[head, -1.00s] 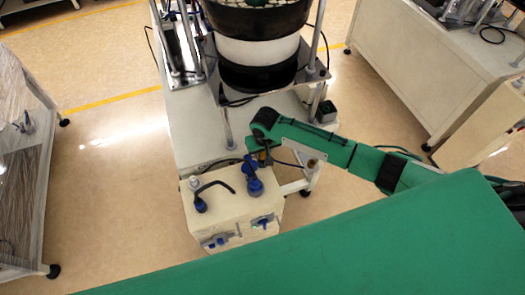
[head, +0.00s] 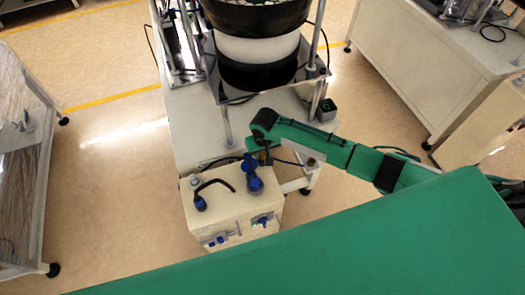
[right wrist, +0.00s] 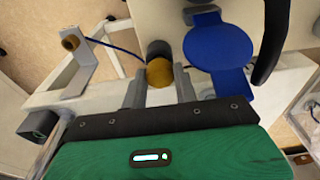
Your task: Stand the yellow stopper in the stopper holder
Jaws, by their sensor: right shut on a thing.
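The yellow stopper (right wrist: 160,73) shows in the right wrist view as a round yellow-brown end between the two grey fingers of my right gripper (right wrist: 160,84), which is shut on it. A dark cylinder (right wrist: 158,48) lies directly beyond the stopper; I cannot tell whether they touch. In the head view my right gripper (head: 263,158) is low beside the cream box, mostly hidden by my green arm. I cannot clearly identify the stopper holder. A pale bracket with a brownish round piece (right wrist: 72,42) stands to the left in the wrist view. My left gripper is out of view.
The cream box (head: 225,208) carries a blue round-ended part (head: 254,185) and a black curved handle (head: 215,187), close beside my right gripper. A bowl feeder (head: 258,50) stands behind on a white table. A thin blue cable (right wrist: 115,47) crosses near the gripper.

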